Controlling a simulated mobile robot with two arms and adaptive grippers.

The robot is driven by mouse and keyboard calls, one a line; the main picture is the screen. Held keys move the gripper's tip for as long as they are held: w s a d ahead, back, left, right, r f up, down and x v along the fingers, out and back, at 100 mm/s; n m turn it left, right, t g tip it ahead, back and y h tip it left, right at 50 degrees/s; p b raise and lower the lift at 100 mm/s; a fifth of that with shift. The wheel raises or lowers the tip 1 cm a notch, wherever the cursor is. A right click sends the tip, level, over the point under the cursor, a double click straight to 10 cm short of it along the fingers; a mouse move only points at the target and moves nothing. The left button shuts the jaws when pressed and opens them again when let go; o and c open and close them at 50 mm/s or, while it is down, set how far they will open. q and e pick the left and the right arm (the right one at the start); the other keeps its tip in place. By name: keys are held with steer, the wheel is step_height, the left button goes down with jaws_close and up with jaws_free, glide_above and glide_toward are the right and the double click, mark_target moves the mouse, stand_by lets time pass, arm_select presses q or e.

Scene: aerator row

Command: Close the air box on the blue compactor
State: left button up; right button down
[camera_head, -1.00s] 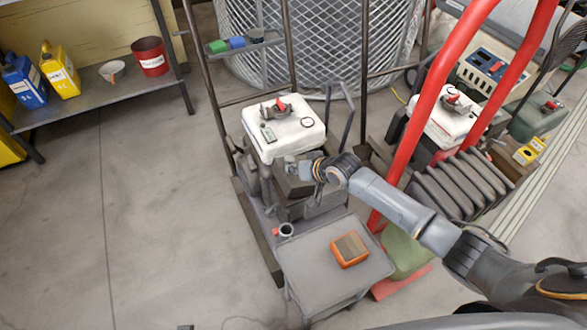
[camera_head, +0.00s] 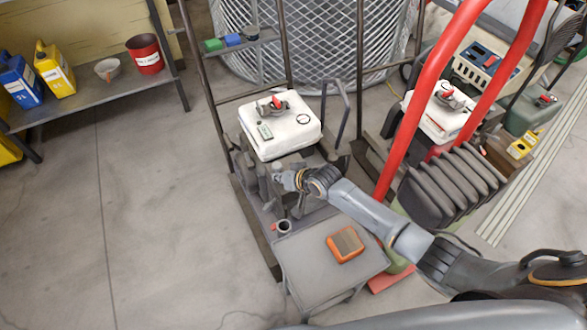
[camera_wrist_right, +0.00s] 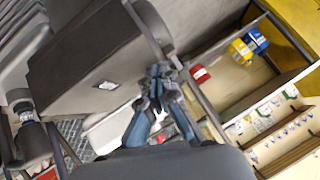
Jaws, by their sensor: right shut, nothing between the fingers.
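A compactor with a white tank (camera_head: 281,128) stands in the middle of the head view. Its frame looks grey, and no machine here is clearly blue. My right gripper (camera_head: 283,180) is shut and empty, just below the tank, over the machine's dark middle parts. In the right wrist view the closed fingertips (camera_wrist_right: 158,72) are in front of a large dark grey box (camera_wrist_right: 100,58) with a small label. I cannot tell whether they touch it. Whether this is the air box, and how far open it is, cannot be told; my arm hides part of the machine. My left gripper is not in view.
A grey stand (camera_head: 310,265) with an orange box (camera_head: 345,244) is in front. A second machine with red handle bars (camera_head: 418,100) and black bellows (camera_head: 455,185) stands at right. A shelf (camera_head: 100,100) with bottles is at left. Floor between is clear.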

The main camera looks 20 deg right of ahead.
steer(key=v, duration=1.1)
steer(key=shift+s+d+r, duration=0.2)
steer(key=shift+s+r, duration=0.05)
